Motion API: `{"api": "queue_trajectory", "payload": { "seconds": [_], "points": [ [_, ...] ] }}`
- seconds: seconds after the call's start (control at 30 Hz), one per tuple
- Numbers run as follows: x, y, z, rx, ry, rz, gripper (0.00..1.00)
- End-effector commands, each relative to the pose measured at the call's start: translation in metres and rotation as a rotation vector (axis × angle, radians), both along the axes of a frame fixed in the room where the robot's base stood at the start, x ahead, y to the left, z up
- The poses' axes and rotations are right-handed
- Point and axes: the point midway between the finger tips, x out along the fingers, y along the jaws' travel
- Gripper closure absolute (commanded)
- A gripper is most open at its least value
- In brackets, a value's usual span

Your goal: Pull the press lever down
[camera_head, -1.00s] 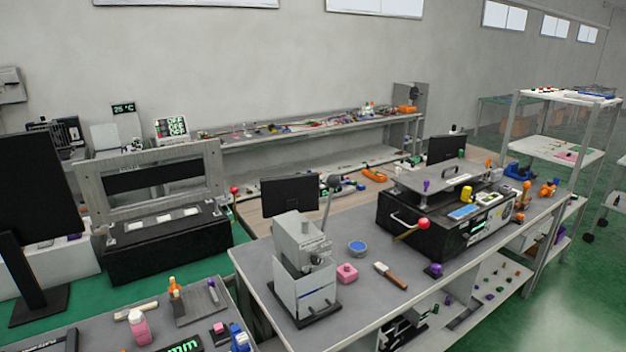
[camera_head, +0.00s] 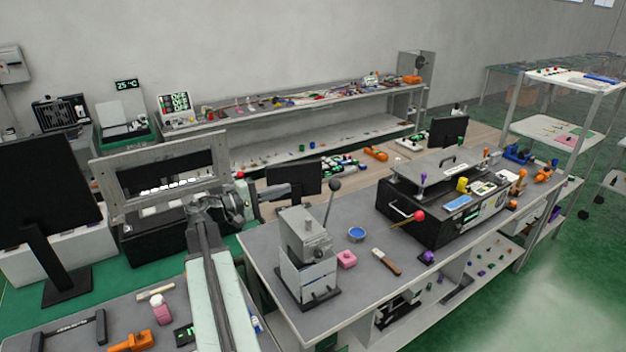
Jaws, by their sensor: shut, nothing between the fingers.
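The press (camera_head: 306,252) is a grey upright box on a dark base plate at the left end of the workbench. Its press lever (camera_head: 331,205) is a thin rod with a dark ball knob at the top, rising from the right side of the press and leaning slightly right. My gripper (camera_head: 287,190) is shut and empty, at the end of my arm, left of the lever knob in the picture. It is apart from the lever. Its fingertips are small and overlap a dark monitor (camera_head: 300,178) behind.
A blue round dish (camera_head: 356,234), a pink block (camera_head: 346,259) and a brown-handled tool (camera_head: 386,262) lie right of the press. A black machine (camera_head: 440,215) with a red-knobbed lever (camera_head: 418,216) stands farther right. A framed black fixture (camera_head: 165,185) stands behind my arm.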

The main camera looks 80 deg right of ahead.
Motion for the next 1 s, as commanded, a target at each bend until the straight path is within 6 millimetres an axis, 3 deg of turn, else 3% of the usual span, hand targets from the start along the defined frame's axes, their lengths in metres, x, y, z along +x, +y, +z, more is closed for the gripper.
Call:
{"api": "queue_trajectory", "payload": {
  "seconds": [0.17, 0.5, 0.7, 1.0],
  "points": [
    [-0.019, -0.016, 0.0, 0.0, -0.002, -0.003, 1.0],
    [-0.076, -0.064, 0.0, 0.0, -0.003, -0.003, 1.0],
    [-0.1, -0.044, 0.007, 0.0, -0.004, -0.001, 1.0],
    [-0.107, -0.04, 0.008, 0.0, -0.004, 0.0, 1.0]
  ]
}}
